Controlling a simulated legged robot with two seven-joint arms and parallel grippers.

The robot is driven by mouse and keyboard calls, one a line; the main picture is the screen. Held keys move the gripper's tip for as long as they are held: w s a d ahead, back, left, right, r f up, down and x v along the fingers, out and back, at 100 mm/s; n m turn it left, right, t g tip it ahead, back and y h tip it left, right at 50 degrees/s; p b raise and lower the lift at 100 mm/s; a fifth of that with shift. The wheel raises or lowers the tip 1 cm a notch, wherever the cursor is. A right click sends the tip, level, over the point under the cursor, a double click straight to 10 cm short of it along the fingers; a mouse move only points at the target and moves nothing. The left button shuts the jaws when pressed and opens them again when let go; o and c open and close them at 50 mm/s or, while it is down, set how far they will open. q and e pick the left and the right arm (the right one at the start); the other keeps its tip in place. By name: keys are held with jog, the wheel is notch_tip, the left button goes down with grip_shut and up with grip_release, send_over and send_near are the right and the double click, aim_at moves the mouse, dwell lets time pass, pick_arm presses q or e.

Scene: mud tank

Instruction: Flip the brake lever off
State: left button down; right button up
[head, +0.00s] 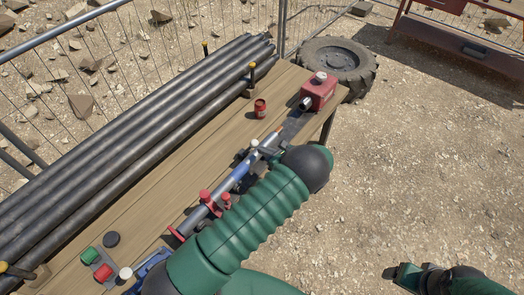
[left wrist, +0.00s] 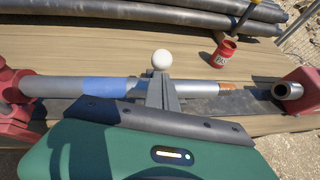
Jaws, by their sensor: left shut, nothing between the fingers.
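A lever with a white ball knob (left wrist: 161,59) shows in the left wrist view, just beyond my left gripper's fingertips; its stem is hidden behind the fingers. I cannot tell whether they touch, or whether this is the brake lever. In the head view the white knob (head: 255,143) is beside the silver and blue pipe (head: 240,172). My left gripper (left wrist: 161,90) is shut and empty over that pipe. In the head view it shows at the pipe (head: 270,149), partly hidden by my green arm. My right gripper (head: 403,275) is at the lower right, away from the bench; its fingers are unclear.
Long black pipes (head: 130,118) lie along the back of the wooden bench (head: 170,190). A red can (head: 260,108) and red unit (head: 319,91) stand near its far end. Red clamps (head: 207,198) hold the pipe. A box with green and red buttons (head: 97,265) is at the near end.

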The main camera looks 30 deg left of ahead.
aim_at(252, 141)
pick_arm(q)
jog(key=a+r+p, duration=0.1)
jog(key=a+h+p, duration=0.1)
jog(key=a+r+h+p, duration=0.1)
jog(key=a, duration=0.1)
jog(key=shift+w+r+p, duration=0.1)
jog(key=shift+r+p, duration=0.2)
jog(key=shift+p, duration=0.1)
jog(key=a+r+h+p, duration=0.1)
jog(key=a+h+p, duration=0.3)
jog(key=a, duration=0.4)
jog(key=shift+w+a+r+n+g, duration=0.3)
jog(key=shift+w+a+g, duration=0.05)
jog(key=shift+g, duration=0.05)
pick_arm(e)
jog(key=w+v, duration=0.1)
jog(key=v, duration=0.6)
jog(key=shift+w+a+r, duration=0.3)
jog(key=shift+a+r, duration=0.15)
jog(key=shift+r, duration=0.15)
pick_arm(q)
jog(key=shift+a, duration=0.1)
